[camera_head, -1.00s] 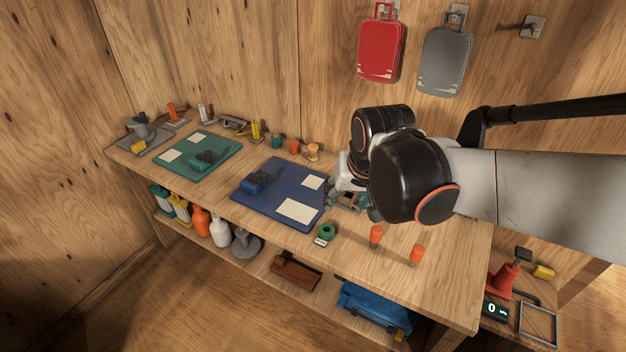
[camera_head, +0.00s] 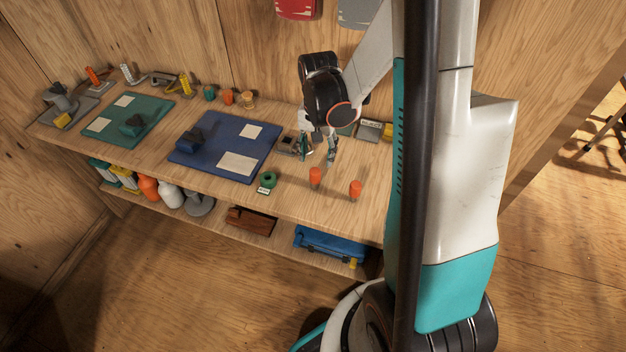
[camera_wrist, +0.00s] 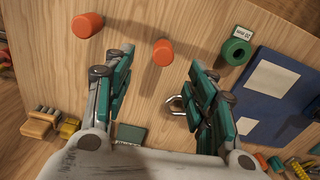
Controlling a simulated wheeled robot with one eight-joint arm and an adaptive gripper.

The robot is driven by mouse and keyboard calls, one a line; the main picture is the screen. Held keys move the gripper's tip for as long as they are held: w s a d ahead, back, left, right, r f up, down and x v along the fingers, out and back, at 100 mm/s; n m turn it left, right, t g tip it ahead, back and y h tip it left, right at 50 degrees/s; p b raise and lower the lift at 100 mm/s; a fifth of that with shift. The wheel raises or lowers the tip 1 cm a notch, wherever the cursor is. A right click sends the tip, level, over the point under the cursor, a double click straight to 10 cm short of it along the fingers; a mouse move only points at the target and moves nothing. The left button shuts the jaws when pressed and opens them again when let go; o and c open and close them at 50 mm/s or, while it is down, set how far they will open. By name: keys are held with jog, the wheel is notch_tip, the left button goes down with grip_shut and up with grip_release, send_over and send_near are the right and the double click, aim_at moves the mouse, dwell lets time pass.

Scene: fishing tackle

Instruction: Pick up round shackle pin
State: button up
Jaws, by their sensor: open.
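A silver, rounded metal loop (camera_wrist: 174,103), which looks like part of a shackle, shows in the wrist view beside the right finger and is partly hidden by it. I cannot make out a separate round pin on it. My gripper (camera_head: 317,150) is over the workbench, right of the blue mat, fingers pointing down. In the wrist view my gripper (camera_wrist: 162,62) has its fingers wide apart with nothing held between them. Two orange round-topped pieces (camera_head: 316,175) (camera_head: 355,188) stand near the bench's front edge; they also show in the wrist view (camera_wrist: 162,52) (camera_wrist: 87,24).
A blue mat (camera_head: 205,160) and a green ring (camera_head: 268,180) lie left of my gripper. A green mat (camera_head: 105,128) is farther left. A yellow block (camera_head: 388,131) is at the right back. Bare wood surrounds the orange pieces.

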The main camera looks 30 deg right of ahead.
aim_at(315, 171)
notch_tip(315, 171, down, 6)
jog(key=shift+r+b, duration=0.2)
jog(key=shift+b, duration=0.55)
jog(key=f+b, duration=0.1)
jog(key=f, duration=0.2)
jog(key=w+f+b, duration=0.1)
jog(key=f, duration=0.1)
jog(key=shift+f+b, duration=0.1)
jog(key=shift+b, duration=0.25)
grip_shut()
